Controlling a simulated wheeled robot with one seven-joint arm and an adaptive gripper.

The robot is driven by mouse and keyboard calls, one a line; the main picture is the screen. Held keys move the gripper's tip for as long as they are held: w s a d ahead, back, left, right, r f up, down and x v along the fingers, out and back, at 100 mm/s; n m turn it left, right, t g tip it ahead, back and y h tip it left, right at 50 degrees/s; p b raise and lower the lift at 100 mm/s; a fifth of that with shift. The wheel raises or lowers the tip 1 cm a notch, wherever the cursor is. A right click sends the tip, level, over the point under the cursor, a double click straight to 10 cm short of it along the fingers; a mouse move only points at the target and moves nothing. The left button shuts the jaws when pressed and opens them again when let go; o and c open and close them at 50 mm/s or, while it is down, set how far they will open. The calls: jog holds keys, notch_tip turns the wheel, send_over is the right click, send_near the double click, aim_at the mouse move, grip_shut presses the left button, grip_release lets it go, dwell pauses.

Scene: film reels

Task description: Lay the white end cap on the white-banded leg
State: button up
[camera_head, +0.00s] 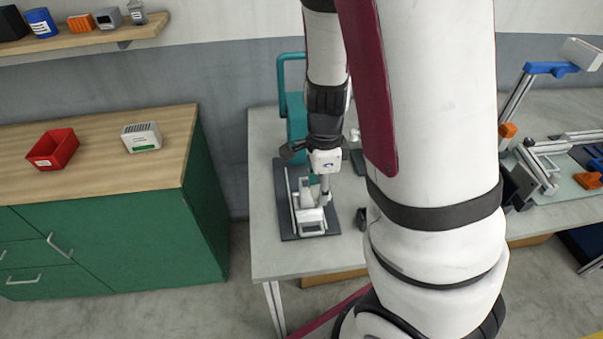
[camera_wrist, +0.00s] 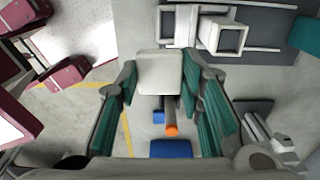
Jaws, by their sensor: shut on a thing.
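My gripper (camera_wrist: 160,84) is shut on the white end cap (camera_wrist: 159,72), a pale block between the fingertips in the wrist view. In the head view my gripper (camera_head: 323,188) is over the dark board on the grey table, and the cap there is hard to make out. A white square frame (camera_wrist: 229,38) stands on the board in the wrist view and also shows in the head view (camera_head: 313,222). Pale rails or legs (camera_wrist: 181,25) lie close to it, beyond the held cap. I cannot tell which leg has the white band.
The dark board (camera_head: 291,231) lies on the grey table (camera_head: 267,262), with a teal machine (camera_head: 296,112) behind it. A wooden-topped green cabinet at left holds a red bin (camera_head: 52,149) and a white box (camera_head: 142,137). The table's front-left corner is clear.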

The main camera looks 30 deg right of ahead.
jog(key=w, duration=0.3)
jog(key=w+d, duration=0.1)
jog(key=w, duration=0.2)
jog(key=w+d, duration=0.1)
jog(key=w, duration=0.1)
jog(key=shift+w+d+f, duration=0.1)
jog(key=shift+w+f, duration=0.3)
jog(key=shift+f, duration=1.75)
jog(key=shift+f, duration=0.2)
jog(key=o, duration=0.8)
jog(key=shift+o, duration=0.7)
